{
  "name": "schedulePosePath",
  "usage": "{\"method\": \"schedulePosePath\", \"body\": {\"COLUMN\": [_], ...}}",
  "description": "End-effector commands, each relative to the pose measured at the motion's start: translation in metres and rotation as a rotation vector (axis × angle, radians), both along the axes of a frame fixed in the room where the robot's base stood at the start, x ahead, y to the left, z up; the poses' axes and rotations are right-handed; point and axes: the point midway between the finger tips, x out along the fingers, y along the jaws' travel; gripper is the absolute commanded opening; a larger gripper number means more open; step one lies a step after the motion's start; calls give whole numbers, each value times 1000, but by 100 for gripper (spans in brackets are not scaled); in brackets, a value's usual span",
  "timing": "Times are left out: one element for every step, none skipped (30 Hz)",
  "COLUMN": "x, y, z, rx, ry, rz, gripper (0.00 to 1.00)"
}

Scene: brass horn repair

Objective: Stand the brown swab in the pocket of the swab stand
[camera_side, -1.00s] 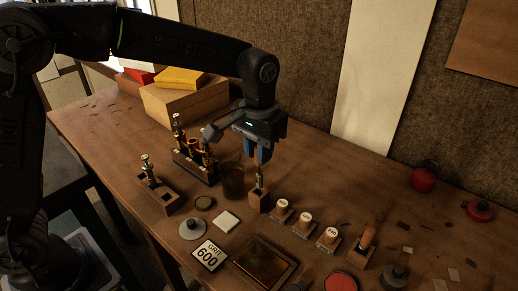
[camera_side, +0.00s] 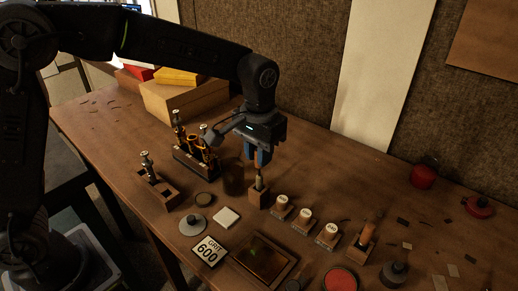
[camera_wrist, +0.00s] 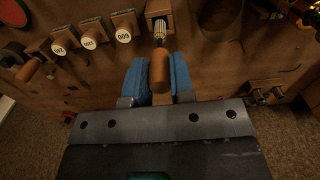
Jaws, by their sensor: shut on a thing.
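The brown swab (camera_wrist: 160,70) has a brown wooden handle and a pale, ribbed lower end. My gripper (camera_wrist: 161,75) has blue fingers and is shut on the handle. In the side view, my gripper (camera_side: 262,157) is above the swab stand, and the swab (camera_side: 259,179) hangs about upright below the fingers. The swab stand (camera_side: 258,199) is a small wooden block. It also shows at the top of the wrist view (camera_wrist: 152,8), with the swab's lower end at its dark pocket. How deep the end sits in the pocket cannot be told.
Wooden blocks with white labelled caps (camera_side: 304,217) stand in a row right of the stand. A dark cup (camera_side: 233,178) and a rack of brass parts (camera_side: 196,160) are close on the left. A white square (camera_side: 227,217) lies in front.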

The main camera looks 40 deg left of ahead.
Motion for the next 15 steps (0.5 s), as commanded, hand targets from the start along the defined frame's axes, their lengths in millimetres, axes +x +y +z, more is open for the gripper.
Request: {"method": "schedulePosePath", "body": {"x": [0,0,0,0,0,0,0,0,0,0,0,0,0,0,0], "y": [0,0,0,0,0,0,0,0,0,0,0,0,0,0,0], "z": [-1,-2,-3,-4,-5,-5,-6,-7,-8,-9,-9,-10,-11,-12,-13], "rx": [0,0,0,0,0,0,0,0,0,0,0,0,0,0,0], "ry": [0,0,0,0,0,1,1,1,1,1,1,1,1,1,0], "rz": [0,0,0,0,0,0,0,0,0,0,0,0,0,0,0], "gripper": [0,0,0,0,0,0,0,0,0,0,0,0,0,0,0]}}
